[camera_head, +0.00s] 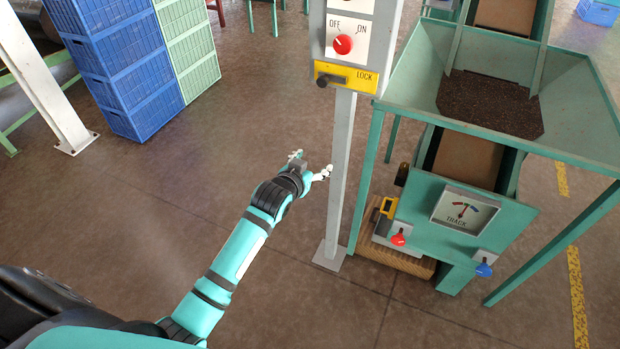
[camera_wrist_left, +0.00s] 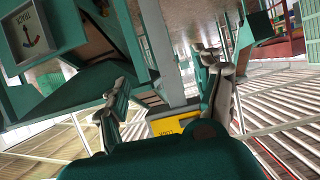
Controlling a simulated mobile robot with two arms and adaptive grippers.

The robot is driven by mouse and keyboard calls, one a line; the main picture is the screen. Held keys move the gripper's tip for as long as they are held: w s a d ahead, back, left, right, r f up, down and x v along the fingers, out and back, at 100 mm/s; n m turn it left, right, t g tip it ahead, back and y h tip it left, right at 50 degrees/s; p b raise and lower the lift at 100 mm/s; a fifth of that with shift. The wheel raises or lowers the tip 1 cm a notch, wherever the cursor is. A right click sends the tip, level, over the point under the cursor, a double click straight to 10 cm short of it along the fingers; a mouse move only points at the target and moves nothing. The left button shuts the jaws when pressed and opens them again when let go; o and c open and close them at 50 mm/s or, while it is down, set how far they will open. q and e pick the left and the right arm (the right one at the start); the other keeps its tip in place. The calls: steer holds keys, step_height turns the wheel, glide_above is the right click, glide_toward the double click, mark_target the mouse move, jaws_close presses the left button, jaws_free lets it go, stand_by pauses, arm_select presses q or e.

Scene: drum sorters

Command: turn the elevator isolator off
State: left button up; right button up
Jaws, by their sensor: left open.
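The isolator panel is on a grey post (camera_head: 341,150) in the head view. It has a red knob (camera_head: 342,44) between the OFF and ON labels; I cannot tell for sure which way the knob points. Below it is a yellow LOCK plate (camera_head: 360,77) with a dark slider (camera_head: 331,80) at its left end. My left gripper (camera_head: 311,164) is open and empty, beside the post and well below the plate in the picture. In the left wrist view the yellow plate (camera_wrist_left: 162,127) shows upside down between the open fingers (camera_wrist_left: 163,77), partly hidden by my gripper body. My right gripper is not in view.
A teal hopper machine (camera_head: 470,215) stands right of the post, with a TRACK gauge (camera_head: 465,210), a red knob (camera_head: 398,240) and a blue knob (camera_head: 484,270). Blue crates (camera_head: 115,65) and green crates (camera_head: 190,45) are stacked at the back left. The floor left of the post is clear.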

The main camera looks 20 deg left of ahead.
arm_select(q)
steer(key=shift+g, duration=0.4)
steer(key=shift+s+f, duration=0.2)
steer(key=shift+f, duration=0.55)
steer(key=shift+s+f, duration=0.15)
steer(key=shift+f, duration=0.55)
steer(key=shift+s+f, duration=0.2)
steer(key=shift+f, duration=0.55)
steer(key=s+f+g, duration=0.3)
steer(key=s+f, duration=0.6)
steer(key=f, duration=0.5)
steer(key=s+f+g, duration=0.3)
steer(key=s+f, duration=0.7)
steer(key=f, duration=0.5)
steer(key=s+f+m+g, duration=0.1)
steer(key=s+f, duration=0.6)
steer(key=s, duration=0.9)
steer(key=s+f+g, duration=0.4)
steer(key=s+f, duration=0.3)
steer(key=s, duration=1)
steer(key=shift+s+f+m+g, duration=0.2)
steer(key=shift+s+m+g, duration=0.1)
steer(key=shift+m, duration=0.1)
steer(key=shift+a, duration=0.1)
